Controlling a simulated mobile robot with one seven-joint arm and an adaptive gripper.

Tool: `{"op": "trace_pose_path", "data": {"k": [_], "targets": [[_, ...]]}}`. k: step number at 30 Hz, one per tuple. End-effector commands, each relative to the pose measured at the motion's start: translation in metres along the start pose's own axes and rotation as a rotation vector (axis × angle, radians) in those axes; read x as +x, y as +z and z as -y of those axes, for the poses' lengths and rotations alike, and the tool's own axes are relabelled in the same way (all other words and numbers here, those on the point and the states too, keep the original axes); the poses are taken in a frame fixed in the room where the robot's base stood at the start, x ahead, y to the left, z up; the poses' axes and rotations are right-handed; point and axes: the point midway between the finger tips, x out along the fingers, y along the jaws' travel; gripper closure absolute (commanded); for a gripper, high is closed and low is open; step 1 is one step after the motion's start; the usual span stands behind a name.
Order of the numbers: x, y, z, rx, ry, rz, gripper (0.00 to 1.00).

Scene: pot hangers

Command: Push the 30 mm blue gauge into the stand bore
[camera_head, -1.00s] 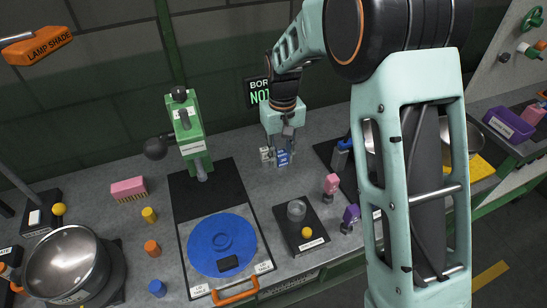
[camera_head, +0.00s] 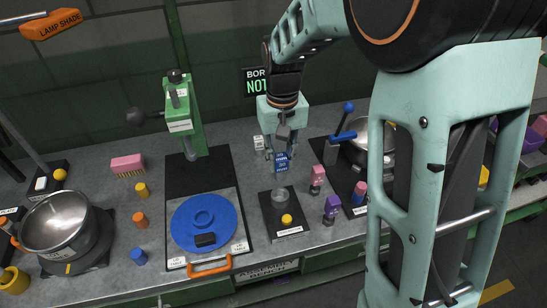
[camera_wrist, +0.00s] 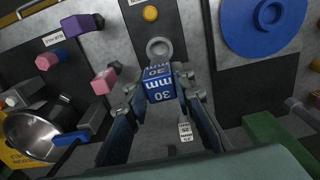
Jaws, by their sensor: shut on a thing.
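The blue gauge (camera_wrist: 158,84), a block printed "30 mm", is held between the fingers of my gripper (camera_wrist: 158,92) in the wrist view. In the head view the gauge (camera_head: 281,162) hangs below my gripper (camera_head: 281,154), just behind the stand. The stand is a dark plate (camera_head: 290,231) with a grey ring-shaped bore (camera_head: 279,197) towards its back and a yellow knob at its front. In the wrist view the bore ring (camera_wrist: 159,47) shows just beyond the gauge. The gauge appears apart from the bore; its exact height above the bench is unclear.
Pink (camera_head: 317,179) and purple (camera_head: 332,208) pieces stand right of the stand. A blue disc (camera_head: 203,225) on a press plate lies left. A metal bowl with a blue-handled lever (camera_head: 343,136) is at right.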

Motion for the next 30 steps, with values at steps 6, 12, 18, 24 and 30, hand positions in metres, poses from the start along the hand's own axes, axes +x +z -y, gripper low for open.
{"op": "trace_pose_path", "data": {"k": [6, 12, 18, 24, 30], "targets": [[-0.002, 0.004, -0.002, 0.012, -0.001, 0.0, 1.0], [-0.002, 0.004, -0.002, 0.012, -0.002, 0.0, 1.0], [-0.001, 0.004, -0.002, 0.011, -0.002, 0.0, 1.0], [0.011, 0.004, -0.002, 0.01, -0.002, 0.0, 1.0], [0.029, 0.004, -0.002, 0.011, -0.002, 0.0, 1.0]]}}
